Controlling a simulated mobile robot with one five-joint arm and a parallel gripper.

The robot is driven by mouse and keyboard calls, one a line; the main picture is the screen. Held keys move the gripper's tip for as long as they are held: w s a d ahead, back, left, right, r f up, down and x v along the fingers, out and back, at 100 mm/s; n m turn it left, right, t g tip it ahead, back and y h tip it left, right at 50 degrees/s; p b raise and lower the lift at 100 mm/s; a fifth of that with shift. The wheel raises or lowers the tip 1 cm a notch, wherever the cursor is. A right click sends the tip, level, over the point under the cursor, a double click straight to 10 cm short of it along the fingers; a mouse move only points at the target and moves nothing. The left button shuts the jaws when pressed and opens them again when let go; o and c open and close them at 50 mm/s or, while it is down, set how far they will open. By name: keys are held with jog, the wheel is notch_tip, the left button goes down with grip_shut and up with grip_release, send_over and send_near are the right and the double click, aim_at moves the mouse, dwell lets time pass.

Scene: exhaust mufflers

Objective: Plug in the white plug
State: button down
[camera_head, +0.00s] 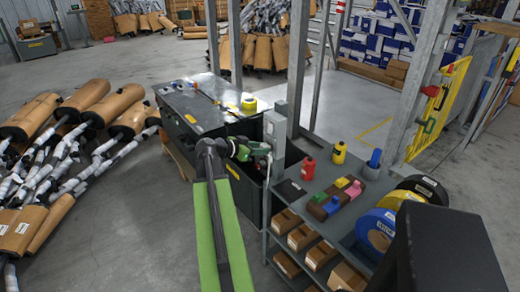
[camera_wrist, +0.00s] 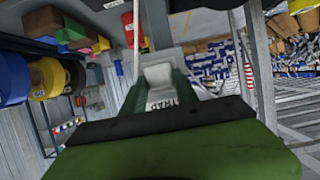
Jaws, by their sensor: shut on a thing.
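The white plug (camera_head: 259,149) is held at the tip of my gripper (camera_head: 245,149), at the grey box on the metal post in the head view. In the wrist view the white plug (camera_wrist: 160,78) sits between the two dark green fingers of my gripper (camera_wrist: 163,92), which is shut on it. The plug points at the grey box (camera_head: 274,132), which also shows behind the plug in the wrist view (camera_wrist: 165,58). The socket face is hidden, and I cannot tell whether the plug touches it. A thin white cable (camera_wrist: 136,40) runs beside the plug.
A shelf (camera_head: 328,200) right of the post holds bottles, coloured blocks and tape rolls, with cardboard boxes below. A dark workbench (camera_head: 205,105) stands behind left, with a yellow tape roll (camera_head: 249,103). Wrapped mufflers (camera_head: 85,110) lie at left. Floor between is clear.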

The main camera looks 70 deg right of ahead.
jog(key=shift+s+d, duration=0.25)
jog(key=shift+d, duration=0.15)
dwell(0.3)
jog(key=c, duration=0.9)
grip_release()
jog(key=shift+o, duration=0.2)
jog(key=p+v, duration=0.6)
jog(key=v, duration=1.1)
jog(key=shift+w+a+p, duration=0.2)
jog(key=shift+p, duration=0.1)
